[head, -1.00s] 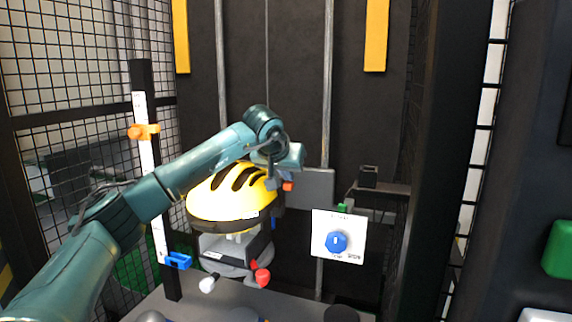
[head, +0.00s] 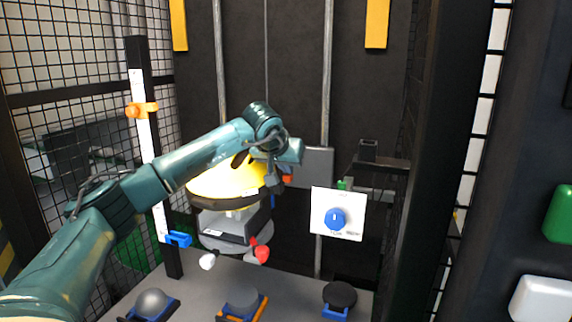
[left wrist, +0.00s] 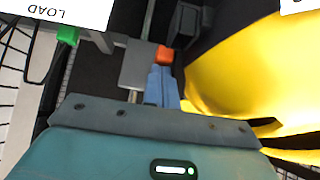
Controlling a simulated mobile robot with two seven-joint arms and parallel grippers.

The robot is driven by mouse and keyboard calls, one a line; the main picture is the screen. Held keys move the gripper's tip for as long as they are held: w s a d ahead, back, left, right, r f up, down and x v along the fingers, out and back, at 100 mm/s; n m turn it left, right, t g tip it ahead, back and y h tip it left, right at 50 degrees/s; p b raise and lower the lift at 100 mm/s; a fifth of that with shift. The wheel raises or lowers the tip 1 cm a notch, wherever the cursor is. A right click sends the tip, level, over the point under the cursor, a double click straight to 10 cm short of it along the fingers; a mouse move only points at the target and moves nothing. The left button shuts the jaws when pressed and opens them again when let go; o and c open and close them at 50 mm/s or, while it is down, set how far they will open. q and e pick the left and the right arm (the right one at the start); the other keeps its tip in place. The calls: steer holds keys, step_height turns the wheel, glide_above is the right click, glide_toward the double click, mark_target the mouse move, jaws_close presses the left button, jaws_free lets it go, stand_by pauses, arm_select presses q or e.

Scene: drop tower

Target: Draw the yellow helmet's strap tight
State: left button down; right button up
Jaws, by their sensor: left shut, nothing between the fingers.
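The yellow helmet (head: 215,186) with dark slots sits on a stand in the head view, partly covered by my left arm. It also shows as a large yellow curve at the right of the left wrist view (left wrist: 245,65). My left gripper (head: 276,184) is at the helmet's right side, shut and empty. In the left wrist view its light-blue fingers (left wrist: 162,80) are together beside the shell. A small orange-red tab (left wrist: 165,54) shows just past the fingertips; I cannot tell whether they touch. A strap band cannot be made out clearly. My right gripper is not in view.
A white panel with a blue dial (head: 335,218) stands right of the helmet. A red knob (head: 262,254) and a white knob (head: 207,261) are below it. Several dark-topped pieces stand on the grey bench (head: 205,285). A white post (head: 147,150) and mesh are left.

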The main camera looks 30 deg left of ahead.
arm_select(q)
steer(key=w+r+p+v, duration=0.2)
steer(key=p+v, duration=0.2)
steer(key=v, duration=0.9)
steer(key=shift+a, duration=0.25)
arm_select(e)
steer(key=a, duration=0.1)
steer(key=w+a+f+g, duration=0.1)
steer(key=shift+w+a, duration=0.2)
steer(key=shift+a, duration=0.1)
